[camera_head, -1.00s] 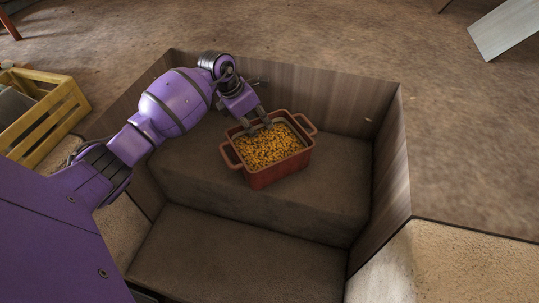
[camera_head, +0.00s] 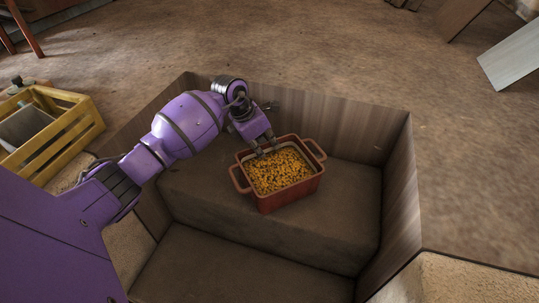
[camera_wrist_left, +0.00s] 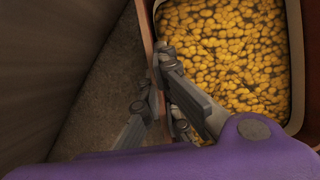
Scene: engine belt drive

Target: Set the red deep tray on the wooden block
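The red deep tray (camera_head: 291,195), full of small yellow pieces, is upright over the brown upper step (camera_head: 215,205) inside a wood-walled enclosure. I cannot tell whether its bottom touches the step. My left gripper (camera_head: 267,150) is at the tray's far rim. In the left wrist view, the fingers (camera_wrist_left: 155,85) straddle the tray wall (camera_wrist_left: 156,62), one inside over the yellow pieces and one outside, and look shut on it. The tray hides part of the step. I cannot pick out a separate wooden block with certainty. My right gripper is not in view.
Wood-grain walls (camera_head: 398,190) enclose the step and a lower brown level (camera_head: 240,265) in front. A yellow slatted crate (camera_head: 70,135) stands at the left. A pale slanted panel (camera_head: 510,60) is at the far right. Free floor lies beyond the enclosure.

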